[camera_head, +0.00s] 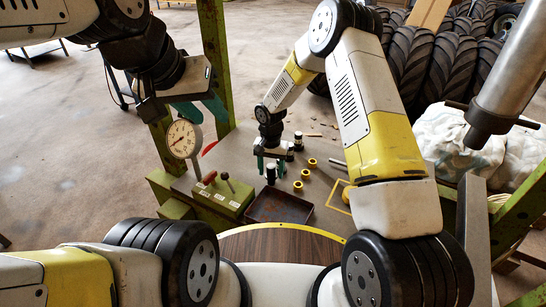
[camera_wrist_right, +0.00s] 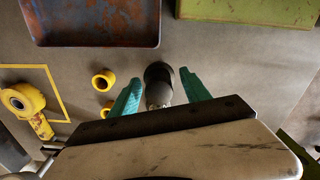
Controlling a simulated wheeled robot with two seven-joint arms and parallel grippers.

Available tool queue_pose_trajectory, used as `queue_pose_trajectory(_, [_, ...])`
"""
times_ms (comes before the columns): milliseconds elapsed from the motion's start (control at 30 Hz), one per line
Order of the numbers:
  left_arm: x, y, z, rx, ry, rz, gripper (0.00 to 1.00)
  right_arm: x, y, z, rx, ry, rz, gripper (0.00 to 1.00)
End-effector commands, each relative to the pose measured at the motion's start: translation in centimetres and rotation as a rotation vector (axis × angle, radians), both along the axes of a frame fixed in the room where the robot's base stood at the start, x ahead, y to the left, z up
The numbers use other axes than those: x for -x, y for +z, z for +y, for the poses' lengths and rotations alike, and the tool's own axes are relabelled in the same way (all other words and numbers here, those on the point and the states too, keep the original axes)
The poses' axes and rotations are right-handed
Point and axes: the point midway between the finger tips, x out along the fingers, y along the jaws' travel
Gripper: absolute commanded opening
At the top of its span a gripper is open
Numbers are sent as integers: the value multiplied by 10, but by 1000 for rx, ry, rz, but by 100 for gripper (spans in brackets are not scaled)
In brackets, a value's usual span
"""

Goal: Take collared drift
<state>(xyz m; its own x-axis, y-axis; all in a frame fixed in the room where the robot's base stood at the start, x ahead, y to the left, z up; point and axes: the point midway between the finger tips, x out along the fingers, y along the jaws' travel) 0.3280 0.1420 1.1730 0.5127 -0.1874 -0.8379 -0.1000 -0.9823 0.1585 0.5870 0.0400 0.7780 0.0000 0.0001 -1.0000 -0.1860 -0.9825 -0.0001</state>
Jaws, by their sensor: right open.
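A dark cylindrical piece (camera_head: 271,174), which I take to be the collared drift, stands on the grey bench between the rusty tray and my right gripper. In the right wrist view its dark body (camera_wrist_right: 158,78) sits between the teal fingers, with a metallic part nearer the palm. My right gripper (camera_head: 270,164) has its fingers spread on either side of it, with gaps showing; the fingers also show in the wrist view (camera_wrist_right: 160,92). A second dark and pale cylinder (camera_head: 298,141) stands behind. My left gripper (camera_head: 201,110) is raised at upper left, fingers apart and empty.
A rusty tray (camera_head: 280,209) and a green block with handles (camera_head: 222,196) stand near the bench's front. Several yellow rings (camera_head: 307,174) lie to the right of the drift. A dial gauge (camera_head: 182,139) is below my left gripper. Green posts (camera_head: 213,50) flank the bench.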

Motion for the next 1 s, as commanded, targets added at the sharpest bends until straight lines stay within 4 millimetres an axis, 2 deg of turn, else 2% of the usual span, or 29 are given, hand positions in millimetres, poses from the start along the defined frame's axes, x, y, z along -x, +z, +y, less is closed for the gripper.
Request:
queue_pose_trajectory(133, [0,0,0,0,0,0,36,0,-19,-1,1,-1,1,55])
queue_pose_trajectory(400, [0,0,0,0,0,0,36,0,-22,-1,0,-1,0,55])
queue_pose_trajectory(467, [0,0,0,0,0,0,36,0,-22,-1,0,-1,0,47])
queue_pose_trajectory(700, [0,0,0,0,0,0,36,0,-22,-1,0,-1,0,0])
queue_pose_trajectory(1000, [0,0,0,0,0,0,36,-1,-21,0,-1,-1,-1,0])
